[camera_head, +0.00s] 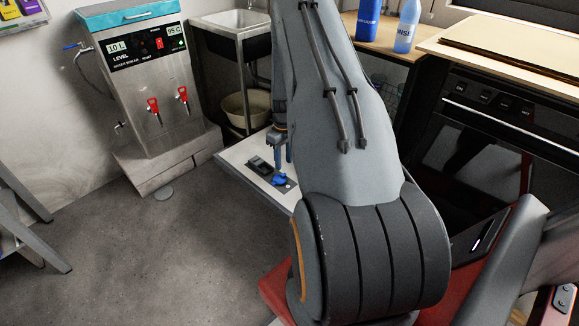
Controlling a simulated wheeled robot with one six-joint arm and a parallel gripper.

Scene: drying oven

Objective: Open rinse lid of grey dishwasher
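The pale lowered dishwasher door (236,155) lies flat, partly hidden behind my arm. A dark dispenser (259,165) is set in it. Beside it on the right is a small blue part (280,180), which looks like the rinse lid. I cannot tell whether it is shut or lifted. My gripper (283,162) points down just above the blue part, close to it or touching it. It is small and partly hidden by my arm, so I cannot tell its opening or whether it holds anything. The dishwasher's body is mostly hidden.
A steel water boiler (150,80) stands on a base at the left. A sink (235,22) with a bowl (245,110) below is behind the door. Two blue bottles (407,25) stand on the counter. A black oven (500,150) is at the right.

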